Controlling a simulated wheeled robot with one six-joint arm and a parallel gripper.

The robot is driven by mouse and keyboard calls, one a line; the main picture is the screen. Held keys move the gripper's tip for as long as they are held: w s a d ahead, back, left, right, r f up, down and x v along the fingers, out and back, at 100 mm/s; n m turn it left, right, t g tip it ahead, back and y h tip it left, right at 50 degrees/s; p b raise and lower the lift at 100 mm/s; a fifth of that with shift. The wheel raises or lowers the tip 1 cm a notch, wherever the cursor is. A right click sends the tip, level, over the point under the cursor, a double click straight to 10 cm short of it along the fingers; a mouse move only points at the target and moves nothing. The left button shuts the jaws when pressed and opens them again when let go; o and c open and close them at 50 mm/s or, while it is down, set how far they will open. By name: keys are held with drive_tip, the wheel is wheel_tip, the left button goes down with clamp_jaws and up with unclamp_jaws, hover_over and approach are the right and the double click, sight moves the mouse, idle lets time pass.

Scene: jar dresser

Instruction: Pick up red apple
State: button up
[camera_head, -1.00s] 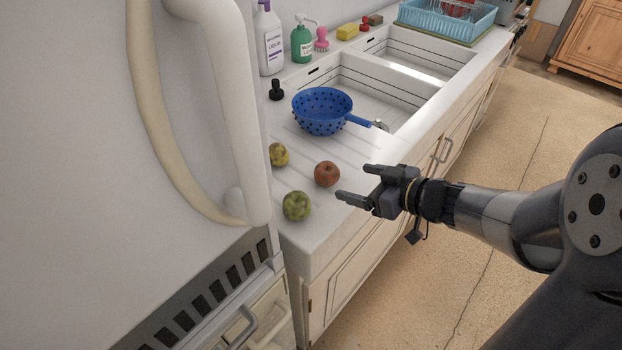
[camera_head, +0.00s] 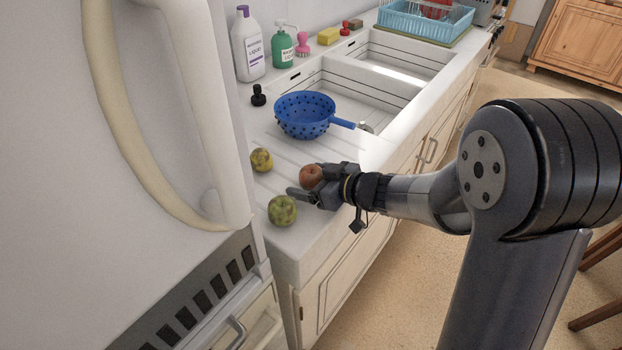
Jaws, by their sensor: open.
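The red apple (camera_head: 310,174) sits on the white drainboard, with its right side partly hidden by my gripper. My gripper (camera_head: 300,182) is open and reaches in from the right, with its fingers pointing left. One finger shows in front of the apple, on its near side; the other finger is mostly hidden around the apple's far right side. I cannot tell whether either finger touches the apple.
A green apple (camera_head: 282,211) lies close to the near finger's tip, toward the counter's front. A yellowish fruit (camera_head: 261,160) lies to the left. A blue colander (camera_head: 305,114) stands behind, by the sink. The white fridge (camera_head: 170,120) walls off the left side.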

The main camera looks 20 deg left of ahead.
sight(311, 170)
drive_tip(key=c, duration=1.1)
drive_tip(key=shift+r, duration=0.1)
wheel_tip(311, 170, up, 10)
drive_tip(key=p, duration=0.3)
